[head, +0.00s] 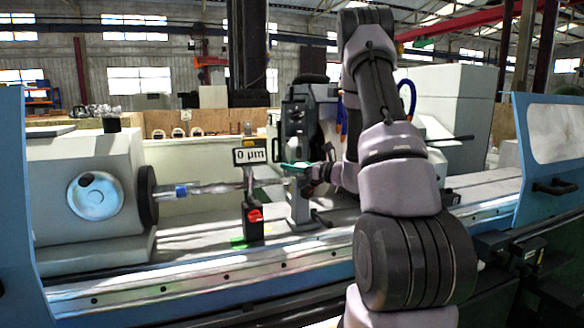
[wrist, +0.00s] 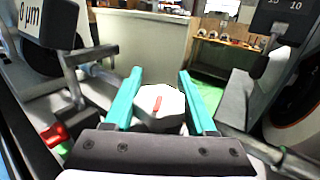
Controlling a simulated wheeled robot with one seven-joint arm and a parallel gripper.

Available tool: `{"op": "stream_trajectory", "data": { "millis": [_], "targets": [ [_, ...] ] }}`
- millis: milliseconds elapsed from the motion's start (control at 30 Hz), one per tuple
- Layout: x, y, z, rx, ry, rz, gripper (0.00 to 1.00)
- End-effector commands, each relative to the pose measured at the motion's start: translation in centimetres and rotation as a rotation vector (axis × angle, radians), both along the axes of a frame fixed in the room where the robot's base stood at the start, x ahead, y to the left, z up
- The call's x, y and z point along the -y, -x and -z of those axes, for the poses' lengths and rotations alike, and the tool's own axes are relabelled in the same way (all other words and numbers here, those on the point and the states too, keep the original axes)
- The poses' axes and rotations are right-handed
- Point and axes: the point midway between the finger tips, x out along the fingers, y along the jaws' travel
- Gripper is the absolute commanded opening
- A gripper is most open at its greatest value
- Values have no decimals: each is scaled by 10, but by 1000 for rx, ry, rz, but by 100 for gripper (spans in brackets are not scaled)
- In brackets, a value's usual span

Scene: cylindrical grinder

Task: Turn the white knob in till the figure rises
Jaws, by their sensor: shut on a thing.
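The white knob (wrist: 158,106), faceted with a red mark on top, sits between the two teal fingers of my gripper (wrist: 160,74) in the wrist view. My gripper is shut on it. In the head view my gripper (head: 297,166) is at the grey upright right of the readout, and the knob cannot be made out there. The readout (head: 249,155) shows the figure "0 µm". It also shows, partly cut off and tilted, in the wrist view (wrist: 35,15).
A red knob (head: 255,215) on a black stand is below the readout. A shaft with a blue band (head: 181,191) runs from the headstock's dark disc (head: 148,195). A blue-framed door (head: 548,150) stands at right. The machine bed (head: 200,272) is in front.

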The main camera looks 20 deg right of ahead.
Motion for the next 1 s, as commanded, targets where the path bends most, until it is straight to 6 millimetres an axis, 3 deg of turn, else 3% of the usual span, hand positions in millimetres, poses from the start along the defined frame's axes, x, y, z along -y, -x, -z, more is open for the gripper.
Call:
{"op": "stream_trajectory", "data": {
  "millis": [333,767,800,867,1000],
  "targets": [
    [3,-2,0,0,0,118,1],
    [4,-2,0,1,1,130,1],
    [4,-2,0,1,1,130,60],
    [4,-2,0,1,1,129,83],
    [4,-2,0,0,0,129,86]
  ]
}}
